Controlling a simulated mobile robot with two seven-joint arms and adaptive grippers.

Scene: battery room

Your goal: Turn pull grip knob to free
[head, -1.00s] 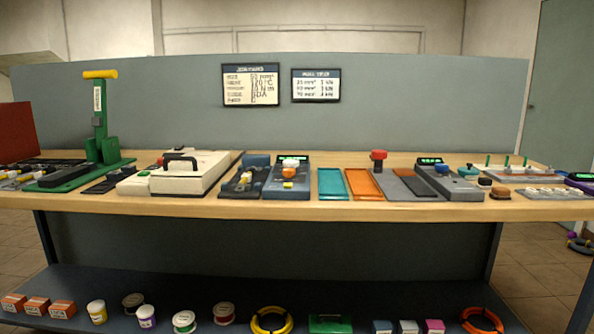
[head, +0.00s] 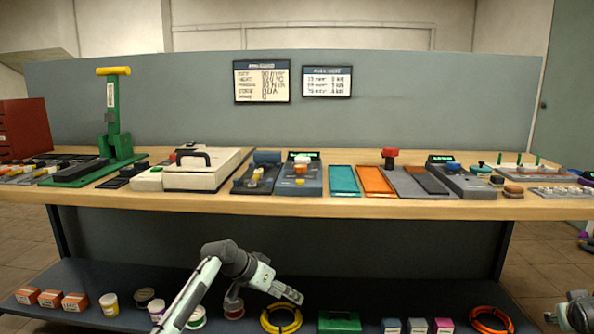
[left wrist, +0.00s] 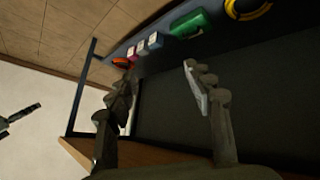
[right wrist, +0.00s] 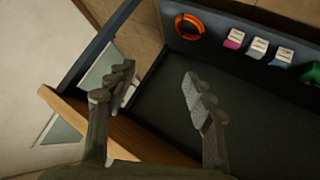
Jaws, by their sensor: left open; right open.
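A red knob (head: 390,152) stands on a short post on a grey base (head: 407,183), right of centre on the bench. Beside it is a grey unit (head: 464,182) with a lit green display and a blue knob (head: 453,166). I cannot tell which one is the pull grip knob, nor how either is turned. My left gripper (head: 284,284) is open and empty, in front of the bench and below its top. It also shows in the left wrist view (left wrist: 158,84). My right gripper (head: 572,312) is partly cut off at lower right; the right wrist view (right wrist: 156,80) shows it open and empty.
The bench's front edge (head: 300,207) lies above both grippers in the picture. Orange (head: 375,181) and teal (head: 344,181) trays lie left of the red knob. Another unit with an orange knob (head: 301,166) stands further left. The lower shelf (head: 245,275) holds spools and boxes.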

